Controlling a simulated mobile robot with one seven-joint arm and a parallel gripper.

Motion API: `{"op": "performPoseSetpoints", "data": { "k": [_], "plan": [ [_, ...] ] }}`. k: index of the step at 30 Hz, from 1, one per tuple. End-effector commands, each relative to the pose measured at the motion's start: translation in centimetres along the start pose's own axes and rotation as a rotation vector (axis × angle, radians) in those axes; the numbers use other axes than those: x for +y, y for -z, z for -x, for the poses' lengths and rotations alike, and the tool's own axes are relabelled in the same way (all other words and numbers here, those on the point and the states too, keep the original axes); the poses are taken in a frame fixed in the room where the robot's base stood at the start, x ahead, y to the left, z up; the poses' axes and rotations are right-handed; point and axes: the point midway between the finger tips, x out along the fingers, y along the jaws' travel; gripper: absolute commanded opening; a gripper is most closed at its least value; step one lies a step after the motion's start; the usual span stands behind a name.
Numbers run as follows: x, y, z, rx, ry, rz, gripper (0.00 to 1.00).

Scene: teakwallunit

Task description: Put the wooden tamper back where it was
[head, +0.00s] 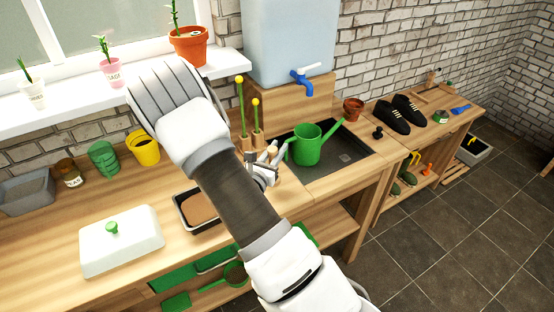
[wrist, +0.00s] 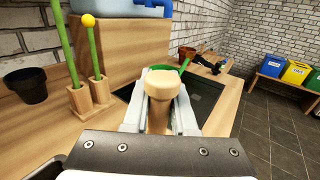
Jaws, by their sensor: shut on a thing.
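The wooden tamper (wrist: 162,84) is upright between the fingers of my gripper (wrist: 160,128) in the wrist view, its pale rounded top showing above them. My gripper is shut on it. In the head view my gripper (head: 265,168) is above the wooden bench, left of the green watering can (head: 307,148), and my arm hides part of the bench. The tamper (head: 272,149) shows only as a small bit there. Its lower end is hidden, so I cannot tell whether it touches anything.
A dark sink tray (head: 345,159) lies under the watering can. Wooden blocks with green yellow-tipped sticks (head: 255,138) stand behind my gripper. A tray of soil (head: 197,209) and a white lidded dish (head: 121,243) are to the left. A black pot (wrist: 25,86) shows in the wrist view.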

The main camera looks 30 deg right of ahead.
Motion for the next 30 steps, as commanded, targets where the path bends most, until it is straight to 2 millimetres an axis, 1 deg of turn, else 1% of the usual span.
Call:
{"op": "performPoseSetpoints", "data": {
  "k": [6, 9, 12, 19, 23, 24, 28, 30],
  "plan": [
    [0.0, 2.7, 0.0, 0.001, -0.001, 0.004, 0.00],
    [0.0, 3.6, 0.0, 0.000, -0.001, 0.002, 0.00],
    [0.1, 3.9, 0.0, -0.001, -0.001, 0.000, 0.00],
    [0.1, 3.9, 0.0, -0.001, -0.001, 0.000, 0.00],
    [0.1, 4.4, 0.0, -0.001, -0.001, 0.000, 0.00],
    [0.1, 4.3, 0.0, 0.000, -0.001, 0.000, 0.31],
    [0.0, 4.3, 0.0, 0.000, -0.001, 0.000, 0.54],
    [0.0, 4.3, 0.0, 0.000, -0.001, 0.000, 0.55]
  ]
}}
